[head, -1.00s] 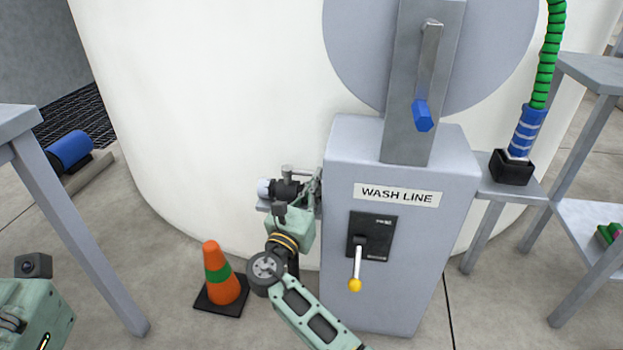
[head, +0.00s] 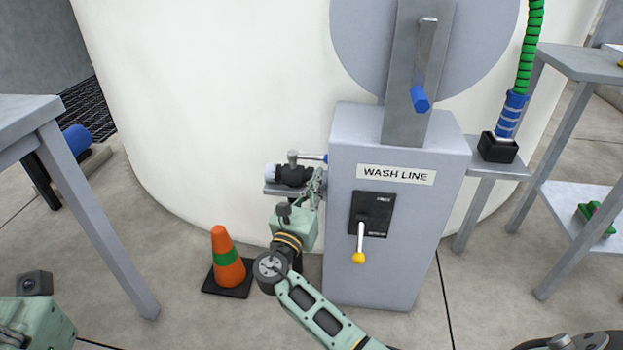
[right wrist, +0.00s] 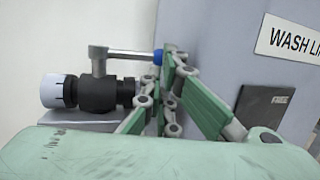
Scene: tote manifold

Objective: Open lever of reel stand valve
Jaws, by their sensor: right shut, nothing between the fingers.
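The reel stand valve (head: 292,175) is a dark body with a pale end cap, at the left side of the grey cabinet. It also shows in the right wrist view (right wrist: 95,92). Its metal lever (right wrist: 130,53) runs sideways from a post on top toward the cabinet and ends in a blue tip (right wrist: 158,57). The lever's blue tip also shows in the head view. My right gripper (head: 315,187) is shut and empty, just below the blue tip and right of the valve body. Whether its fingers touch the lever I cannot tell. My left gripper's fingers are out of view.
The cabinet (head: 395,260) carries a WASH LINE label and a yellow-knobbed switch (head: 359,240). A reel with a blue-handled crank (head: 420,98) stands above. An orange cone (head: 227,260) stands on the floor at left. Grey tables (head: 100,225) flank the area.

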